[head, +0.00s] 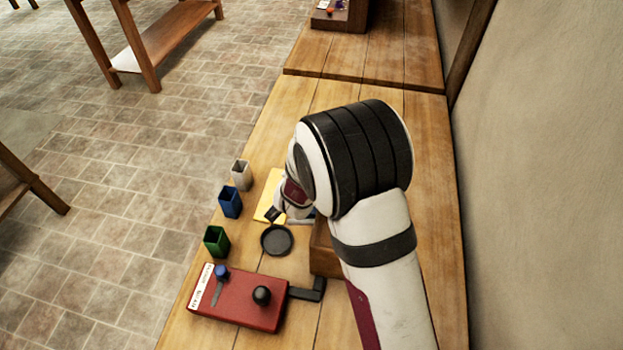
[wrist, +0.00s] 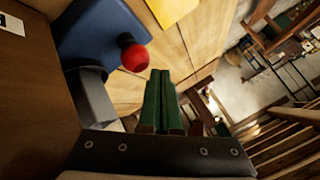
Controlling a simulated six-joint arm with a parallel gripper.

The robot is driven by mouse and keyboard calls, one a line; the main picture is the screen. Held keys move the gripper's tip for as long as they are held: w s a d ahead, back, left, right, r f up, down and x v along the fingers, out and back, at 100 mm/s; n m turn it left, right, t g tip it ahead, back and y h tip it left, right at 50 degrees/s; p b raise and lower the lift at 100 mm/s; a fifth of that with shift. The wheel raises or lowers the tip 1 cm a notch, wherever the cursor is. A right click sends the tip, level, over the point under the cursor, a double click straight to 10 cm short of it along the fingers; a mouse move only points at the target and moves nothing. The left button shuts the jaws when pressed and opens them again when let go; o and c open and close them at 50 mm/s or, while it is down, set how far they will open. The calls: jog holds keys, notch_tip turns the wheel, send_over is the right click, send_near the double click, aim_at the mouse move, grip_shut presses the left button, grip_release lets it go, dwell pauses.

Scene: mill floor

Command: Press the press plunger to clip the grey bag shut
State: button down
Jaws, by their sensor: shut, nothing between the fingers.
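A red box-shaped device (head: 240,297) lies at the near left of the bench, with a black ball knob (head: 262,295), a blue knob (head: 221,271) in a slot, and a black arm at its right end. In the wrist view a red ball knob (wrist: 133,56) stands at a blue device (wrist: 95,32). I cannot tell which knob is the press plunger. A small light-grey open-topped container (head: 241,175), perhaps the grey bag, stands at the bench's left edge. My gripper (wrist: 163,76) is shut and empty, its green fingers right of the red knob. The arm hides much of the blue device in the head view.
Blue (head: 230,202) and green (head: 216,241) containers stand along the left edge. A black round dish (head: 277,239) and a yellow sheet (head: 268,193) lie near my gripper. A wooden box (head: 323,255) is partly behind my arm. The wall (head: 540,180) rises on the right.

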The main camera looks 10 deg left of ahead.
jog(key=shift+s+d+f+g, duration=0.2)
jog(key=shift+s+d+f, duration=0.15)
jog(key=shift+f, duration=0.25)
jog(key=shift+s+d+f+g, duration=0.25)
jog(key=shift+d+f, duration=0.1)
jog(key=shift+f, duration=0.25)
jog(key=shift+s+d+r, duration=0.45)
jog(key=shift+s, duration=0.05)
jog(key=shift+w+a+r, duration=0.1)
jog(key=shift+r, duration=1.25)
jog(key=shift+w+a+r, duration=0.1)
jog(key=shift+r, duration=1.25)
jog(key=shift+r, duration=0.15)
